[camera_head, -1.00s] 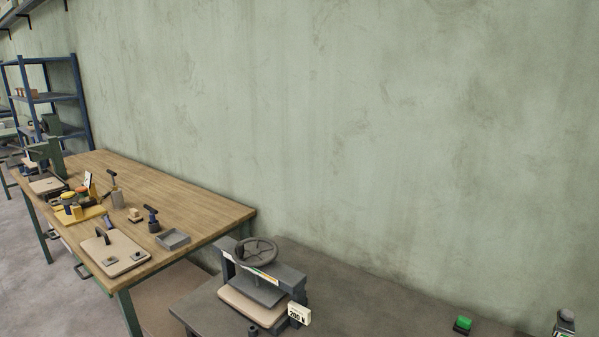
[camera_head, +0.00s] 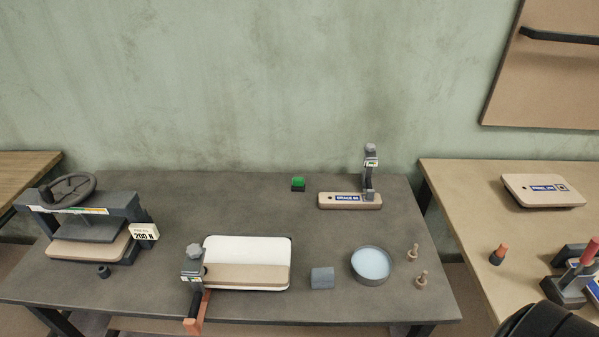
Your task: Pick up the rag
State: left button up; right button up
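No thing is plainly a rag. A small blue-grey roll or block (camera_head: 322,278) lies near the front edge of the dark grey table (camera_head: 150,285), and it may be the rag, but I cannot tell. It stands apart between a white board or tray (camera_head: 248,245) and a round dark dish (camera_head: 373,280) with pale blue contents. Neither gripper is in view.
A press with a handwheel (camera_head: 72,187) stands at the table's left. A clamp (camera_head: 194,263) sits at the white tray's left edge. Two small pegs (camera_head: 420,280) stand right of the dish. A labelled board (camera_head: 349,201) with an upright tool and a green button (camera_head: 298,183) are behind.

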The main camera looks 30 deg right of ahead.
aim_at(320, 278)
jog(key=k+z, duration=0.15)
jog(key=z, duration=0.9)
